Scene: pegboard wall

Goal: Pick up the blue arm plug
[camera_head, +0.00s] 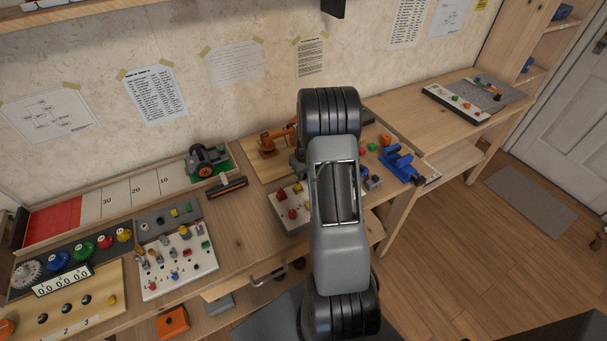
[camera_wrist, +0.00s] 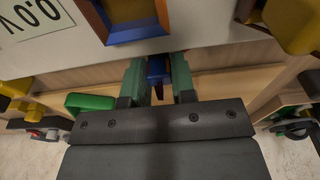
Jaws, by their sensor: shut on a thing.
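In the wrist view my gripper (camera_wrist: 158,80) has its two green-faced fingers closed on a small dark blue piece, the blue arm plug (camera_wrist: 156,67). Only part of the plug shows between the fingers; its far end is hidden. Just beyond it is a pale panel with a blue-framed square (camera_wrist: 134,28), close to the fingertips. I cannot tell whether the plug touches the panel. In the head view my arm hides the gripper and the plug.
Around the arm in the head view are a white board with red and yellow pieces (camera_head: 281,211), an orange arm model (camera_head: 272,143) and a blue vise (camera_head: 400,163). A green part (camera_wrist: 90,102) and yellow pieces lie near the gripper. A side table (camera_head: 455,127) stands right.

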